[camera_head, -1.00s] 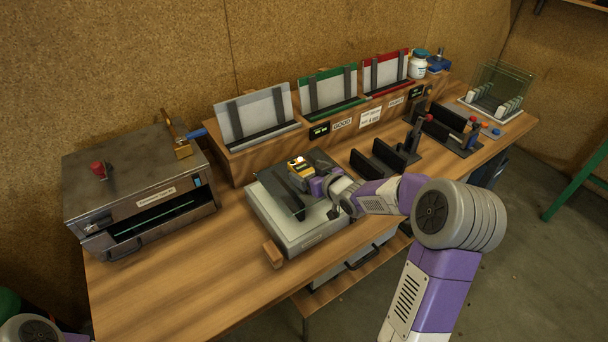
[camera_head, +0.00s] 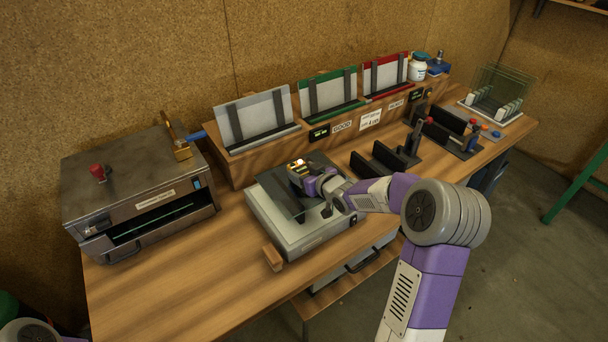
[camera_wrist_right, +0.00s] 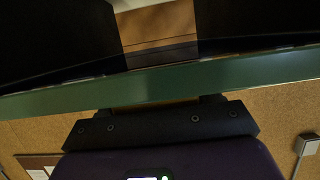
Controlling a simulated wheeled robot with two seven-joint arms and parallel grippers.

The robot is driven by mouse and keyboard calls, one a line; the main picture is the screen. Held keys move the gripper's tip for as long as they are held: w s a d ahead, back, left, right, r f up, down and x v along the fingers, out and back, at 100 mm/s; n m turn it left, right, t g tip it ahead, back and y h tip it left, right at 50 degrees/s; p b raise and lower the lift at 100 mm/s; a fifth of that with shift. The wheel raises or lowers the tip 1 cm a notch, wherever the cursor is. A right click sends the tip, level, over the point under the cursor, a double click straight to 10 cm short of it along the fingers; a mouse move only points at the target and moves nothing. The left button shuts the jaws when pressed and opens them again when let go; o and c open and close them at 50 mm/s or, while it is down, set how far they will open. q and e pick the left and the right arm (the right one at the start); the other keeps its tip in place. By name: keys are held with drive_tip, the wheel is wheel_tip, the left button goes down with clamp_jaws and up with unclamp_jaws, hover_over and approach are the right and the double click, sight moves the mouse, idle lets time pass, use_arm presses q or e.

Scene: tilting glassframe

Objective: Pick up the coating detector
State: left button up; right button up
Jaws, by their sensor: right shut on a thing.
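The coating detector appears to be the small yellow-and-black device (camera_head: 298,170) with a bright white spot on top, above the grey flat unit in the head view. My right gripper (camera_head: 312,182) is shut on it, with the fingers largely hidden by the device and the purple wrist. A dark see-through plate (camera_head: 274,196) stands tilted on the grey unit (camera_head: 290,240), just left of the device. I cannot tell whether device and plate touch. In the right wrist view, a grey-green band (camera_wrist_right: 160,88) crosses the picture, with dark shapes above it. My left gripper is out of view.
A metal oven-like box (camera_head: 135,195) stands at the left of the bench (camera_head: 170,290). A wooden rack (camera_head: 245,165) with framed panes is behind. Black holders (camera_head: 378,162) and a glass rack (camera_head: 497,95) are to the right. The bench's front left is clear.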

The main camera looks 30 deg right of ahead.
wheel_tip(320, 180, up, 10)
drive_tip(key=p, duration=0.4)
drive_tip(key=s+a+f+m+h, duration=0.1)
drive_tip(key=s+a+f, duration=0.15)
drive_tip(key=a, duration=0.65)
drive_tip(key=s+a+f, duration=0.2)
drive_tip(key=a+f, duration=0.2)
drive_tip(key=a, duration=0.4)
wheel_tip(320, 180, up, 7)
hover_over(304, 171)
drive_tip(key=shift+f+n+y, duration=0.2)
drive_tip(key=shift+n+y, duration=0.2)
drive_tip(key=shift+f, duration=0.15)
wheel_tip(304, 171, down, 8)
drive_tip(key=b, duration=0.3)
drive_tip(key=shift+a+f, duration=0.1)
drive_tip(key=shift+f, duration=0.1)
drive_tip(key=shift+f+b, duration=0.35)
drive_tip(key=shift+f, duration=0.15)
